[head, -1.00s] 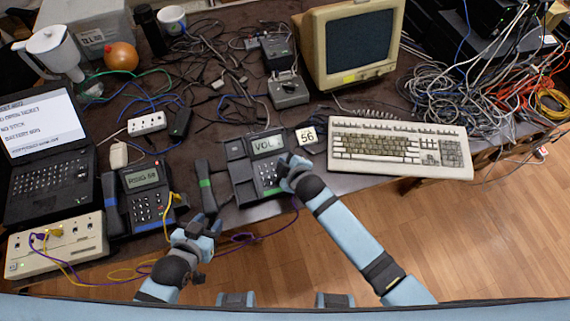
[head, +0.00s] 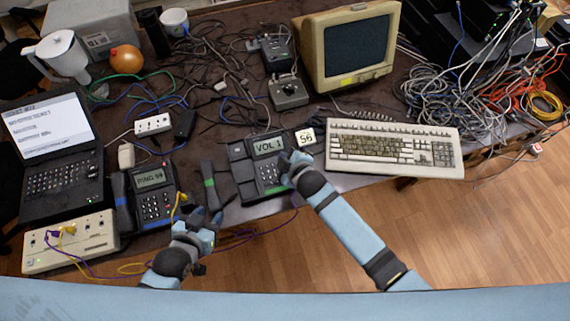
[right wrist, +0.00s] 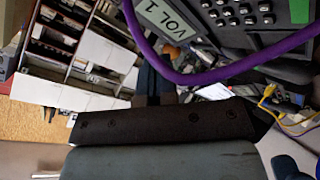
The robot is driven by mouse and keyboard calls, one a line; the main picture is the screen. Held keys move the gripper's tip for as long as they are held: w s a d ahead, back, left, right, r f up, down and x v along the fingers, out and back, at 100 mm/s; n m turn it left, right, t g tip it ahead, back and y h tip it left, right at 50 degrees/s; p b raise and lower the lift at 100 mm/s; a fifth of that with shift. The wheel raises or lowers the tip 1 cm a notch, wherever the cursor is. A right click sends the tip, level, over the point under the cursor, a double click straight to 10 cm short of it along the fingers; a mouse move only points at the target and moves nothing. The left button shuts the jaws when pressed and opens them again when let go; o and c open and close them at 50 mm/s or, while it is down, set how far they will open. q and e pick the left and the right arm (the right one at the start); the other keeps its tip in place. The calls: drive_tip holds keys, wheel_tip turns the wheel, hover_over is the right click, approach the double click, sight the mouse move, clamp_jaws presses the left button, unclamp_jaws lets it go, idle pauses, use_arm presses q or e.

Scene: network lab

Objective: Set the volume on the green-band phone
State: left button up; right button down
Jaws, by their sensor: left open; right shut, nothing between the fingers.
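The green-band phone (head: 258,166) stands near the table's front edge, its screen (head: 268,146) reading "VOL 1". Its handset with the green band (head: 209,183) is at the phone's left side. The phone's keypad (right wrist: 247,14) and screen also show at the top of the right wrist view. My right gripper (head: 290,160) is shut and empty at the phone's right edge, over or beside the keys; whether it touches a key is not clear. It hides part of that edge. My left gripper (head: 208,217) is open and empty near the table's front edge, below the handset.
A second phone (head: 151,195) with a blue band stands left, its screen reading about "RING 59". A purple cable (right wrist: 205,75) crosses the right wrist view. Loose cables clutter the table.

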drive_tip(key=shift+r, duration=1.5)
